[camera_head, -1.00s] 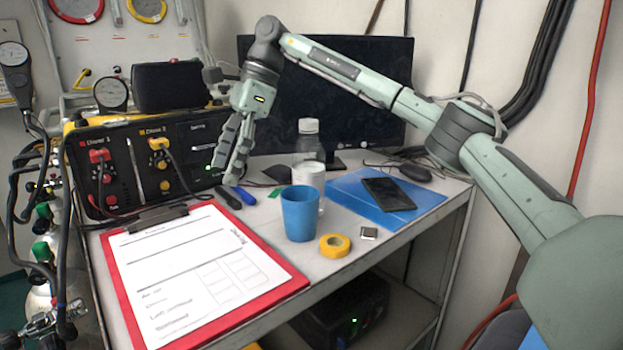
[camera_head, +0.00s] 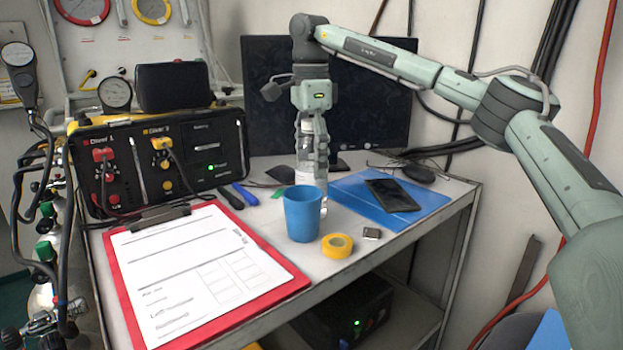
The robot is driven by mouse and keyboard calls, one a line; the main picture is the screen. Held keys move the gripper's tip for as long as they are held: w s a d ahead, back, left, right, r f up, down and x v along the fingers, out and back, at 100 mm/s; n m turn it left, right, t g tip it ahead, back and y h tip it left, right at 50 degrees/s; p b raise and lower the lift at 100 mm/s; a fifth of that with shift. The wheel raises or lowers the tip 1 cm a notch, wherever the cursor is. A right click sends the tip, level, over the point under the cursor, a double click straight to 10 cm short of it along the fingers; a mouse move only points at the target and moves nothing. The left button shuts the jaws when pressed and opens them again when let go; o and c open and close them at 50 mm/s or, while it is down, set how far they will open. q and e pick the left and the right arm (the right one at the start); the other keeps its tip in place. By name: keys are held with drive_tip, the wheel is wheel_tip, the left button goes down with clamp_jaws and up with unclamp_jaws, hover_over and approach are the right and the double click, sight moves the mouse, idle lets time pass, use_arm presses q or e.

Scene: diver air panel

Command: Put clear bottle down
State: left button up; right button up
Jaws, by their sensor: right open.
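The clear bottle (camera_head: 302,143) stands upright on the tabletop toward the back, in front of the dark monitor. My right gripper (camera_head: 317,172) is open, pointing down over it. Its fingers overlap the bottle in the picture and hide part of it; I cannot tell whether they touch it or stand around it. A white mug (camera_head: 303,178) stands just in front of the bottle, partly hidden by the fingers and a blue cup (camera_head: 302,215). My left gripper is not in view.
A yellow tape roll (camera_head: 337,245) and a small square item (camera_head: 372,233) lie near the front edge. A phone (camera_head: 392,194) lies on a blue folder (camera_head: 430,199) to the right. A red clipboard (camera_head: 295,285) and the diver panel (camera_head: 124,180) fill the left.

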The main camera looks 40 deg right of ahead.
drive_tip(key=shift+f, duration=0.1)
drive_tip(key=shift+c, duration=0.2)
drive_tip(key=c, duration=1.2)
drive_tip(key=shift+c, duration=1)
